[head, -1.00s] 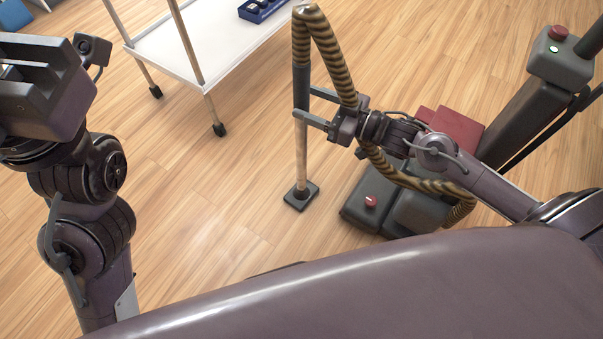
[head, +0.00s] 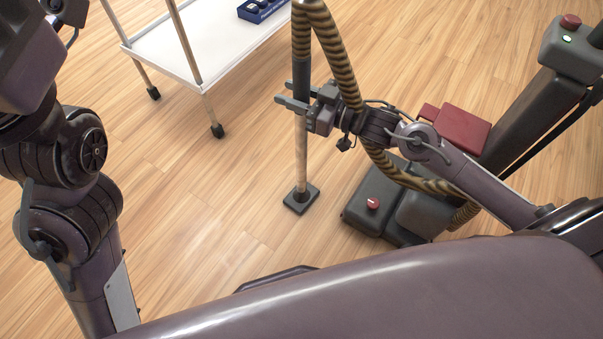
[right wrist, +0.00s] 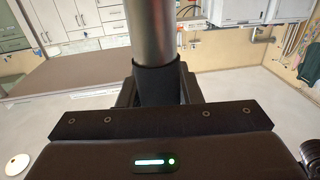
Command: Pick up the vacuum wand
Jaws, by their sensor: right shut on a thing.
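The vacuum wand (head: 301,160) stands close to upright on the wood floor. It has a pale tube, a dark grip section above and a flat dark floor head (head: 301,198) at the bottom. A striped hose loops from its top down to the vacuum's dark body. My right gripper (head: 293,104) is shut on the wand just below the dark section. In the right wrist view the wand's metal tube and dark sleeve (right wrist: 157,85) rise between the fingers, whose tips are hidden. My left arm is at the left edge; its gripper is cut off, so its fingers do not show.
The vacuum's dark base (head: 385,203) with a red button sits right of the wand, near a red box (head: 455,132). A white wheeled cart (head: 190,50) holding a blue tray (head: 262,10) stands at the upper left. The floor between cart and wand is clear.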

